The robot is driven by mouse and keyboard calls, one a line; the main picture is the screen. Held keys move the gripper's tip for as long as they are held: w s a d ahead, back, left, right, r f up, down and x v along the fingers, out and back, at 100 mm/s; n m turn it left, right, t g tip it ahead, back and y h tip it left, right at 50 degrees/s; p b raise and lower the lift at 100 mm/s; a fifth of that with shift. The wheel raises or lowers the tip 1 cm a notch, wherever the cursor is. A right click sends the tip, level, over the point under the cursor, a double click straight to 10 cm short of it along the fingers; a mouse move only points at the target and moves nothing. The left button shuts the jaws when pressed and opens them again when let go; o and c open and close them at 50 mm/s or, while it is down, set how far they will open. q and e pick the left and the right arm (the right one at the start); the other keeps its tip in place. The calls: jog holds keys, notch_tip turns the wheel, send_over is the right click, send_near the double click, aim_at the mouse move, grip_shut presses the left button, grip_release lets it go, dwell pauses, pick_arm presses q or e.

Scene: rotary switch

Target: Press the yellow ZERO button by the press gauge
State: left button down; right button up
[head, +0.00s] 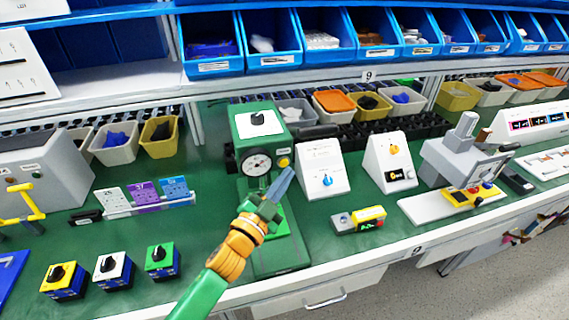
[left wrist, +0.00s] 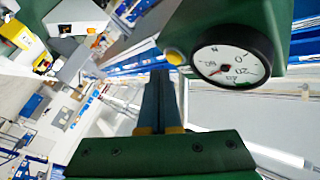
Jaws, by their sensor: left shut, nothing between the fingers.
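The green press (head: 243,120) stands on the green bench with a round white-faced gauge (head: 256,162) on its front. The yellow ZERO button (head: 283,162) sits just right of the gauge. In the left wrist view the gauge (left wrist: 232,65) is at upper right, with the yellow button (left wrist: 174,57) beside it. My left gripper (head: 287,172) is shut and empty, its fingertips just below the button. In the left wrist view the fingertips (left wrist: 160,74) lie close to the button's edge. I cannot tell if they touch it. My right gripper is not in view.
White panels with a blue knob (head: 322,168) and an orange knob (head: 388,162) stand right of the press. A yellow-and-grey box (head: 358,220) lies in front of them. Small switch boxes (head: 112,275) stand at the front left. Blue bins (head: 270,40) line the shelf above.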

pick_arm(q)
jog(key=shift+w, duration=0.15)
jog(key=shift+w+a, duration=0.1)
jog(key=shift+w, duration=0.2)
jog(key=shift+w+a, duration=0.15)
jog(key=shift+w, duration=0.2)
dwell(0.7)
jog(key=shift+s, duration=0.1)
dwell(0.3)
jog(key=shift+s+d, duration=0.25)
jog(key=shift+s, duration=0.4)
jog(key=s, duration=0.1)
jog(key=s+d+p, duration=0.1)
jog(key=s, duration=0.1)
jog(key=s+p, duration=0.1)
jog(key=shift+s+d, duration=0.25)
jog(key=shift+s, duration=0.15)
